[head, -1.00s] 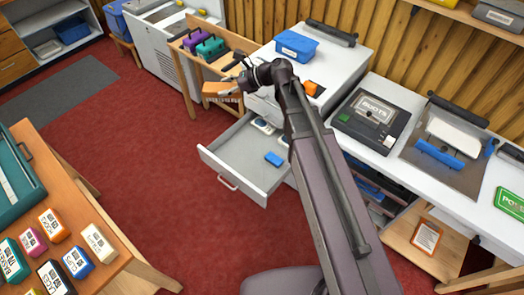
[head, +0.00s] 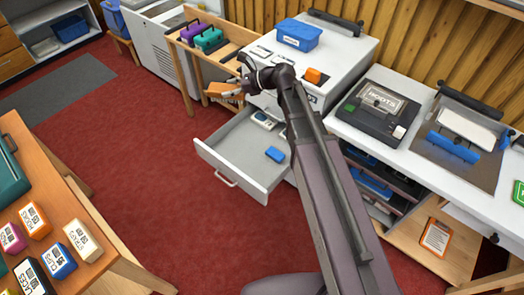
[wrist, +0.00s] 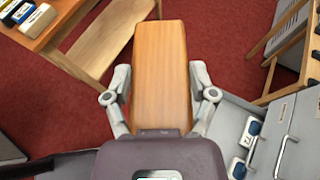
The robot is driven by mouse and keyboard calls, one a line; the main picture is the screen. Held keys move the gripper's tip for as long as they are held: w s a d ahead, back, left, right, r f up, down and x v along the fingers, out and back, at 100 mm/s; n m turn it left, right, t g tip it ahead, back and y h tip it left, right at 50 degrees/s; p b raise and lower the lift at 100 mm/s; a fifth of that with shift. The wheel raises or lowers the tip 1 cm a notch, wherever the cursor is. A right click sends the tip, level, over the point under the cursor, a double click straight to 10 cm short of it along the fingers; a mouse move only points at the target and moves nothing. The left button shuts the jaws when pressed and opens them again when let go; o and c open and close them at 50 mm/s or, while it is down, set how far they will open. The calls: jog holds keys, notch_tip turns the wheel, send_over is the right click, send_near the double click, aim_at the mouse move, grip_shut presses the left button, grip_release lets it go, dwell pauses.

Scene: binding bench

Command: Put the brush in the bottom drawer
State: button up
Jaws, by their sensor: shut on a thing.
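My gripper (head: 232,86) is shut on the brush (wrist: 162,70), whose wooden block-like back fills the middle of the wrist view, with a finger on each side. The brush also shows in the head view (head: 222,90), held in the air beyond the open drawer. Any bristles are hidden. The bottom drawer (head: 225,150) is pulled out low in the white cabinet (head: 342,62). In it lie a blue block (head: 275,154) and white-and-blue things (head: 264,119). In the wrist view the drawer is at the lower right, to the right of the brush.
A blue bin (head: 298,34) and an orange thing (head: 313,75) stand on the cabinet top. A wooden rack (head: 187,63) with purple and green things stands behind the gripper. A table (head: 70,205) with several labelled boxes is at left. Red floor lies clear between table and drawer.

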jog(key=w+d+f+m+t+b, duration=0.2)
jog(key=w+f+b, duration=0.2)
jog(key=f+b, duration=1.2)
jog(key=w+d+f+m+t+h+b, duration=0.1)
jog(key=w+d+f+m+t+b, duration=0.1)
jog(key=f+b, duration=1.4)
jog(key=w+d+f+m+t+h+b, duration=0.1)
jog(key=w+d+f+b, duration=0.3)
jog(key=f+b, duration=1.2)
jog(key=shift+w+f+m+t, duration=0.25)
jog(key=shift+w+f+t, duration=0.15)
jog(key=shift+w, duration=0.15)
jog(key=shift+w+f+m+t, duration=0.25)
jog(key=shift+w+t, duration=0.15)
jog(key=shift+w, duration=0.15)
jog(key=shift+w, duration=0.1)
jog(key=b, duration=0.2)
send_over(248, 139)
jog(key=shift+w+f, duration=0.2)
jog(key=shift+f, duration=0.5)
jog(key=shift+f+b, duration=1.6)
jog(key=shift+f, duration=0.2)
jog(key=shift+f, duration=0.1)
jog(key=o, duration=1.1)
